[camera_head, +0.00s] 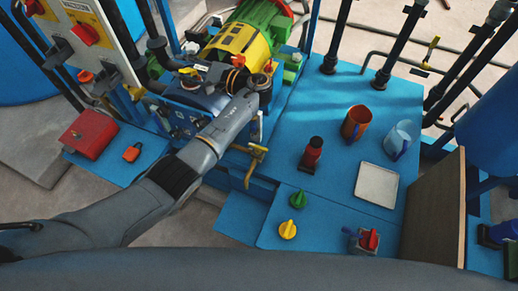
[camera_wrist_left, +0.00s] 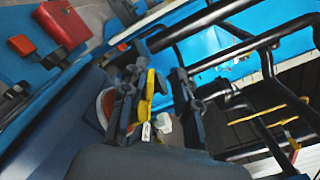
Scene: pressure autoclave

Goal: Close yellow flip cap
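My left gripper (camera_head: 262,76) reaches across the head view to the fittings on top of the dark blue block, beside the yellow and green machine. In the left wrist view the two fingers (camera_wrist_left: 155,100) stand apart. A yellow piece (camera_wrist_left: 150,88), which looks like the flip cap, shows between them, close to the left finger. I cannot tell whether the finger touches it. Small white parts (camera_wrist_left: 163,123) show just below it. In the head view the wrist and fingers hide this spot, so the cap's angle is unclear. My right gripper is not in view.
A yellow and green machine (camera_head: 238,40) stands behind the gripper. A brass tap (camera_head: 257,160) juts out below the forearm. The blue table holds an orange mug (camera_head: 356,122), a clear mug (camera_head: 401,138), a white tray (camera_head: 377,185) and several knobs. A red box (camera_head: 88,134) stands left.

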